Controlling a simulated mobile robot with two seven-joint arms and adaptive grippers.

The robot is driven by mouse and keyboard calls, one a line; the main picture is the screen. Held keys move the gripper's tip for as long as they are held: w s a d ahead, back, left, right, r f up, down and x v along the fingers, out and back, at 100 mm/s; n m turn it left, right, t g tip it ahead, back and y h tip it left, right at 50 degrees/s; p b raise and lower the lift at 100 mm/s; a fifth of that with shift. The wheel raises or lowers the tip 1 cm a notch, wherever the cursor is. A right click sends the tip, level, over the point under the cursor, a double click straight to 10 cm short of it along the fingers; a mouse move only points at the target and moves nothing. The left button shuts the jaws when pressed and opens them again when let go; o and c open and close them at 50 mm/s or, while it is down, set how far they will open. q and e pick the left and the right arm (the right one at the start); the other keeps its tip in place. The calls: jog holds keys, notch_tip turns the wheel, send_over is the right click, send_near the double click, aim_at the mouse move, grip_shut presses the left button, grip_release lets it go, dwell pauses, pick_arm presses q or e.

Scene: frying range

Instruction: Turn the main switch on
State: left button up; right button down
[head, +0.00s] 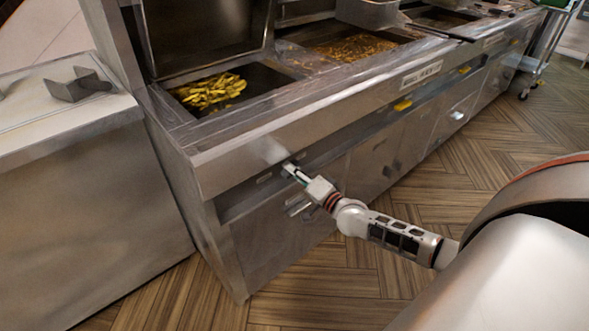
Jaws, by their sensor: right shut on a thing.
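My right gripper (290,169) reaches in from the right to the recessed front panel (244,196) under the fryer counter's edge. Its fingers are shut at the panel, on what seems to be the main switch. The fingers hide that switch, so its position cannot be told. My left gripper is out of view.
The steel frying range (235,155) runs from lower left to upper right, with fries (210,91) in the near basin. Yellow parts (402,105) sit farther along its front. A steel counter (85,200) stands at left. The wooden floor (480,175) is clear at right.

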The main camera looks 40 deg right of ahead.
jog(key=shift+r+n+p, duration=0.2)
jog(key=shift+n+p, duration=0.15)
jog(key=shift+n, duration=0.55)
jog(key=shift+n+p, duration=0.35)
jog(key=shift+n, duration=0.55)
jog(key=n+p, duration=0.1)
jog(key=n, duration=0.3)
jog(key=shift+f+n, duration=0.1)
jog(key=shift+n, duration=0.2)
jog(key=shift+n+p, duration=0.35)
jog(key=shift+n, duration=1.05)
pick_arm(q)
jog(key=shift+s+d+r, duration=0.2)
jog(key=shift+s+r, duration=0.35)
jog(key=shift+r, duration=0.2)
pick_arm(e)
jog(key=shift+f+n, duration=0.1)
jog(key=shift+n, duration=0.6)
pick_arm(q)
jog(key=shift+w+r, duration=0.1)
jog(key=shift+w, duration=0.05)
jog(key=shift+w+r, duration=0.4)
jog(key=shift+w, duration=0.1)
pick_arm(e)
jog(key=c, duration=2)
grip_release()
